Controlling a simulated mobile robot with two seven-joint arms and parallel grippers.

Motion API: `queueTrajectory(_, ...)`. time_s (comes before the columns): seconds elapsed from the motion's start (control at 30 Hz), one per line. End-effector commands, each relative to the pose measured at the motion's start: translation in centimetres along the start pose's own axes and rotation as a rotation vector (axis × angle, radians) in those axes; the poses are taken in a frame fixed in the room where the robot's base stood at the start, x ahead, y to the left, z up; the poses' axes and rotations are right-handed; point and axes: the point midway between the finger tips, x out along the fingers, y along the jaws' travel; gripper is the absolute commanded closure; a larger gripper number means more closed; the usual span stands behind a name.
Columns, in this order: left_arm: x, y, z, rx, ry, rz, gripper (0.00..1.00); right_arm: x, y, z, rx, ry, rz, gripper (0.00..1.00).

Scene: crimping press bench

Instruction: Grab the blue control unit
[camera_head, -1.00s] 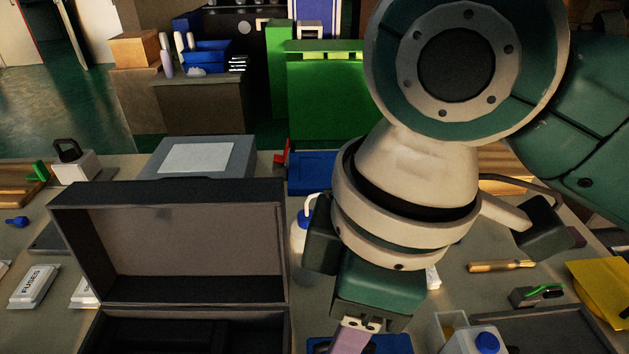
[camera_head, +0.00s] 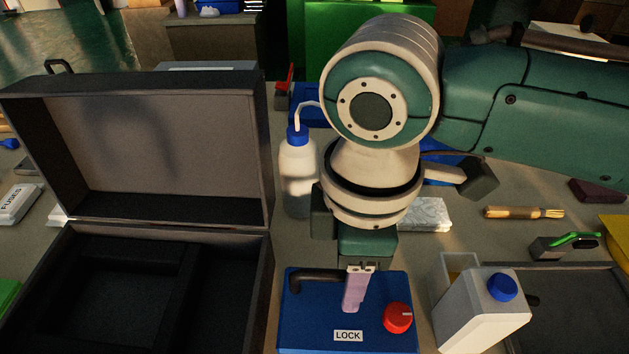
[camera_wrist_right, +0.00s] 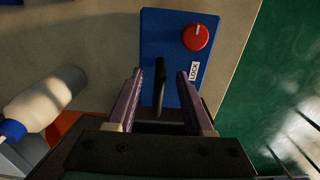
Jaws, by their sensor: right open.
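The blue control unit (camera_head: 335,325) lies on the bench at the bottom centre of the head view, with a red knob (camera_head: 397,318), a LOCK label (camera_head: 348,336) and a dark handle (camera_head: 312,281). In the right wrist view, the blue control unit (camera_wrist_right: 158,60) lies ahead of the fingers. My right gripper (camera_head: 357,290) is over its upper part. In the right wrist view, my right gripper (camera_wrist_right: 165,95) is open, with the dark handle (camera_wrist_right: 159,85) showing between its two fingers. I cannot tell whether the fingers touch anything. My left gripper is out of view.
An open black case (camera_head: 150,215) stands left of the unit. A white wash bottle (camera_head: 297,170) stands behind it. A white jug with a blue cap (camera_head: 485,320) stands close on the right. A wood-handled brush (camera_head: 523,212) lies farther right.

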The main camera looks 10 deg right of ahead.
Motion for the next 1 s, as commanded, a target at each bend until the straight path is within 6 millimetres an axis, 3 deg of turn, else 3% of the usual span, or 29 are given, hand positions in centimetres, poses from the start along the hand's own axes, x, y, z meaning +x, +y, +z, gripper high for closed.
queueTrajectory(0.1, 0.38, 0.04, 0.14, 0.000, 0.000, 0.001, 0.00, 1.15, -0.02, -0.06, -0.001, 0.001, 0.000, 0.48)
queueTrajectory(0.33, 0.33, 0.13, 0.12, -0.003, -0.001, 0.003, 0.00, 1.19, -0.01, -0.08, -0.001, 0.002, 0.001, 0.48)
queueTrajectory(0.8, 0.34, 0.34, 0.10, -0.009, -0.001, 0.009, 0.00, 1.16, 0.00, -0.07, -0.001, 0.002, 0.001, 1.00)
queueTrajectory(1.0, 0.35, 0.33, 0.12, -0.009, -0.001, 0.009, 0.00, 1.16, 0.00, -0.07, -0.001, 0.002, 0.001, 1.00)
